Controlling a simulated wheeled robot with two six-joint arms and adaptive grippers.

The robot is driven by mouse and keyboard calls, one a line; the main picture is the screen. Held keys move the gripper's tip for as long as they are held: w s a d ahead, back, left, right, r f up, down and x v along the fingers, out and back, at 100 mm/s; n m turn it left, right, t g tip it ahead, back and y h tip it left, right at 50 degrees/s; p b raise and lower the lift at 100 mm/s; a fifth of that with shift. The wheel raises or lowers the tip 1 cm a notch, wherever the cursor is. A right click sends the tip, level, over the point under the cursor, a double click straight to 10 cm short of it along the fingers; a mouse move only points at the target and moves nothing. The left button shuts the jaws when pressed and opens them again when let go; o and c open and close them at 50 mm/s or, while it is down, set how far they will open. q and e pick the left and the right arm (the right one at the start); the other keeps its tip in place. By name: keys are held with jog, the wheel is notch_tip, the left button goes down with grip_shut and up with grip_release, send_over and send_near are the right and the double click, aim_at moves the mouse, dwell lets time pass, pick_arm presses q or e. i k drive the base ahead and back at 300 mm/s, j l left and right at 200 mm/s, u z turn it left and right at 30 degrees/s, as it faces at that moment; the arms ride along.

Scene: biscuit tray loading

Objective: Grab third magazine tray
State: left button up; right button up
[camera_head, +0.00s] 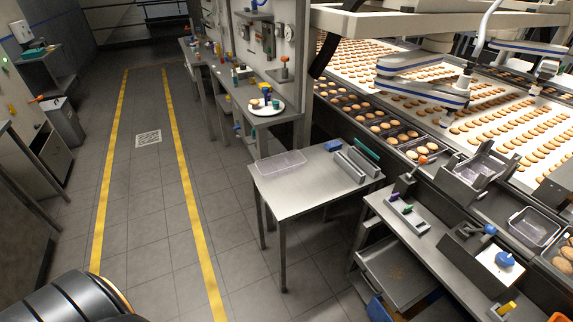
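A clear, shallow plastic tray (281,163) lies empty on the left part of a small steel table (297,197). At the right, a grey metal holder (474,172) stands beside the biscuit conveyor and seems to hold a pale tray; I cannot tell how many are in it. Another clear tray (535,229) sits in a dark frame lower down at the right edge. Neither of my grippers shows. A dark rounded part at the bottom left looks like my own body or arm.
Grey rails and a green bar (367,150) lie at the steel table's right side, near a blue block (333,145). A cluttered lower bench (425,240) stands to the right. Biscuits cover the conveyor (500,112). The floor aisle (150,200) between yellow lines is clear.

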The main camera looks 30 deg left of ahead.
aim_at(273, 166)
jog(key=i+j, duration=0.1)
jog(key=j, duration=0.6)
jog(key=i+j, duration=0.15)
jog(key=j, duration=0.55)
jog(key=i+j+z, duration=0.1)
jog(key=j, duration=0.55)
jog(key=i+j, duration=0.1)
jog(key=j, duration=0.6)
jog(key=i+j, duration=0.1)
jog(key=j, duration=0.6)
jog(key=i+j+z, duration=0.1)
jog(key=j, duration=0.6)
